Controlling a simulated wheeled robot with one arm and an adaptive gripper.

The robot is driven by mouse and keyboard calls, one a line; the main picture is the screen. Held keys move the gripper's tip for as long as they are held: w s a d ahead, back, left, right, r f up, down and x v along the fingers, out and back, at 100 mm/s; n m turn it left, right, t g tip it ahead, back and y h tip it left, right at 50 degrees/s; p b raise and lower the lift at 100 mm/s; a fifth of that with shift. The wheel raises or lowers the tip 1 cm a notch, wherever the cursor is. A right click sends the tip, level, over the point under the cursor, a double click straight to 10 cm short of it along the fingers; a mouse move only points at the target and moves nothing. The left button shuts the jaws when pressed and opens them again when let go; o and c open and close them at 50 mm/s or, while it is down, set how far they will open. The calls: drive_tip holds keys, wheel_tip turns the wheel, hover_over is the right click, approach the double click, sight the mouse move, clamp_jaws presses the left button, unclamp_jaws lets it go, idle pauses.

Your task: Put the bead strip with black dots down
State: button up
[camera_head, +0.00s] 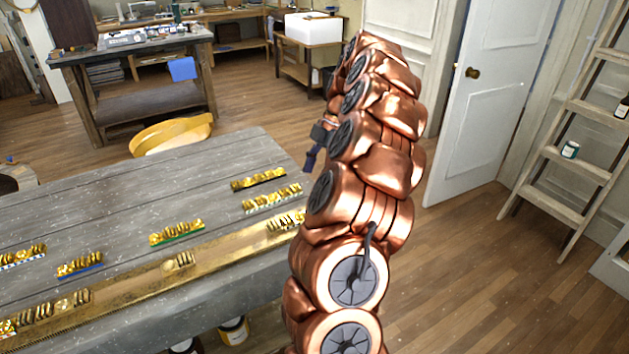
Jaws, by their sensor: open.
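Several short gold bead strips lie on the grey wooden table (120,190). At its right end are one with a dark base (258,180) and one with a pale speckled base (272,199). One with a green base (176,234) is mid-table. One with a blue base (80,265) and one with a pale, blue-speckled base (22,258) are at left. I cannot tell which has black dots. My gripper (312,156) shows only as a small dark part beyond my copper arm, right of the table's far right corner. It is open; I see no strip in it.
A long gilt rail (130,283) runs along the table's near edge, with gold bead pieces (178,263) on it. Bare table lies behind the strips.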

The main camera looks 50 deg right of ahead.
drive_tip(key=s+a+r+m+g+h, duration=0.1)
drive_tip(key=a+r+m, duration=0.1)
drive_tip(key=a, duration=1.1)
drive_tip(key=a+r+m+g, duration=0.1)
drive_tip(key=a+r+m, duration=0.15)
drive_tip(key=a, duration=1.05)
drive_tip(key=s+a+f+m+h, duration=0.1)
drive_tip(key=s+a+f+m, duration=0.15)
drive_tip(key=s+a, duration=0.6)
drive_tip(key=s+a+f+m+h, duration=0.1)
drive_tip(key=s+f+m, duration=0.1)
drive_tip(key=s, duration=0.4)
drive_tip(key=s+a+f+m+g+h, duration=0.1)
drive_tip(key=s+f+m, duration=0.2)
drive_tip(key=s+m, duration=0.2)
drive_tip(key=shift+s, duration=0.9)
